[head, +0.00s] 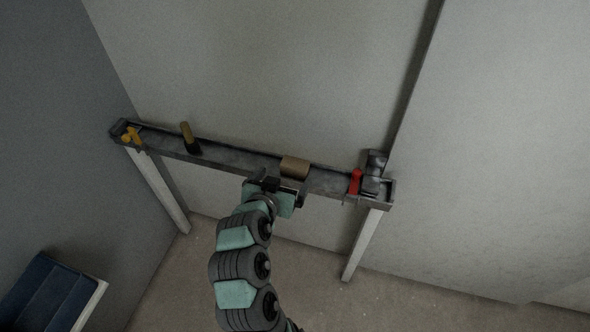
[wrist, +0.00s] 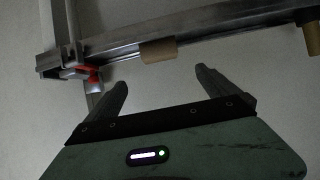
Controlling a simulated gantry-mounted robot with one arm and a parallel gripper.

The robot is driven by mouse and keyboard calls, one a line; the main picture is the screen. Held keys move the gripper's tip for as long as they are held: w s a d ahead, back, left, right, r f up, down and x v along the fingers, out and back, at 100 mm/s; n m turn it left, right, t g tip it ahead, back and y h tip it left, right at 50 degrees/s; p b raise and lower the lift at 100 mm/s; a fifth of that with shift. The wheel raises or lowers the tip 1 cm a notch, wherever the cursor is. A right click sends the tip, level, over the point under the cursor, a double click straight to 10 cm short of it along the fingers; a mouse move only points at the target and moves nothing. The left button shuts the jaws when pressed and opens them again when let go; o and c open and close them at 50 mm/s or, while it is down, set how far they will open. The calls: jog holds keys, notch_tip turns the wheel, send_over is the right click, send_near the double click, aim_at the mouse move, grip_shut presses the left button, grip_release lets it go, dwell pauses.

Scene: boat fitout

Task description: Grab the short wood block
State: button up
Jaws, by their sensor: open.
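A short, tan wood block (head: 295,167) lies on the narrow grey rail shelf, right of its middle. In the wrist view the block (wrist: 158,51) is at the top centre, beyond my fingers. My gripper (head: 287,190) is just in front of the shelf, close to the block in the head view. It is open and empty, with the fingers (wrist: 162,80) spread on either side of the block's line and a gap between them and the block. The block's lower part is hidden by the shelf edge.
A second tan and dark piece (head: 188,136) stands upright on the shelf at left; yellow items (head: 131,135) are at its left end. A red object (head: 354,181) and dark grey parts (head: 374,173) crowd the right end. A wall (head: 270,80) rises behind the shelf.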

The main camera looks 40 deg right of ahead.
aim_at(295, 163)
jog(key=shift+p+x, duration=1.45)
jog(key=shift+x, duration=3.85)
jog(key=shift+a+f, duration=0.1)
jog(key=shift+c, duration=0.5)
jog(key=c, duration=1.4)
